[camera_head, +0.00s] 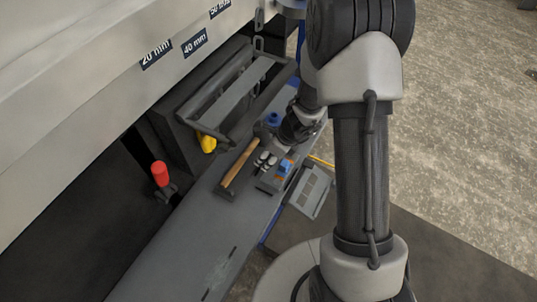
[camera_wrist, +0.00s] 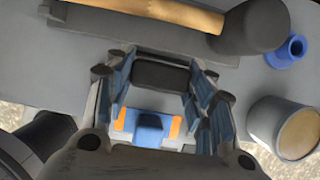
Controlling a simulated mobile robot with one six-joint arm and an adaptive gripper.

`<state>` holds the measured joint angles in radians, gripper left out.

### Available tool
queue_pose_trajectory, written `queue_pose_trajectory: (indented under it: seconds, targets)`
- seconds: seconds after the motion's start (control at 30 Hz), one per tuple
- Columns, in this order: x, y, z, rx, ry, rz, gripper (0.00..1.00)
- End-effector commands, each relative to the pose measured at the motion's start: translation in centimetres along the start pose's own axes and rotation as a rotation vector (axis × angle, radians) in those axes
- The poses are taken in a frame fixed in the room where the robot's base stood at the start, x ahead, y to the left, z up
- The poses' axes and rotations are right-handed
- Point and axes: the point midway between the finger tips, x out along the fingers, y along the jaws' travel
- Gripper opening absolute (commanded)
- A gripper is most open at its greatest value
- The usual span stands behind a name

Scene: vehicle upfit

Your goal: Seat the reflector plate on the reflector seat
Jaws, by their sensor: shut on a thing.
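My gripper (camera_wrist: 162,78) is shut on a dark block (camera_wrist: 160,73), which spans the gap between its two finger pads in the wrist view. I cannot tell whether this block is part of the reflector plate. A blue piece (camera_wrist: 150,128) with an orange patch on each side shows between the finger links, its lower part hidden by my gripper body. In the head view the blue piece (camera_head: 285,167) stands on a small grey base beside the hammer. I cannot tell which part is the reflector seat. My fingertips are hard to make out in the head view.
A hammer (camera_head: 238,167) with a wooden handle lies along the grey bench (camera_head: 195,240). A blue flanged part (camera_wrist: 288,51) and a round container (camera_wrist: 285,128) stand to the right in the wrist view. A grey panel (camera_head: 310,191) lies near the edge. The near bench is mostly clear.

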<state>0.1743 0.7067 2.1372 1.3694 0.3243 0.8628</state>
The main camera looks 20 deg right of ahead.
Motion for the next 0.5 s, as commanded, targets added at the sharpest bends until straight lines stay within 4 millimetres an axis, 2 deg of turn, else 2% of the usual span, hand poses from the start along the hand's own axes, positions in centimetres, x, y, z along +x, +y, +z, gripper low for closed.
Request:
queue_pose_trajectory:
  seconds: [0.5]
  targets:
    - [0.73, -0.04, -0.26, 0.0, -0.001, -0.001, 0.13]
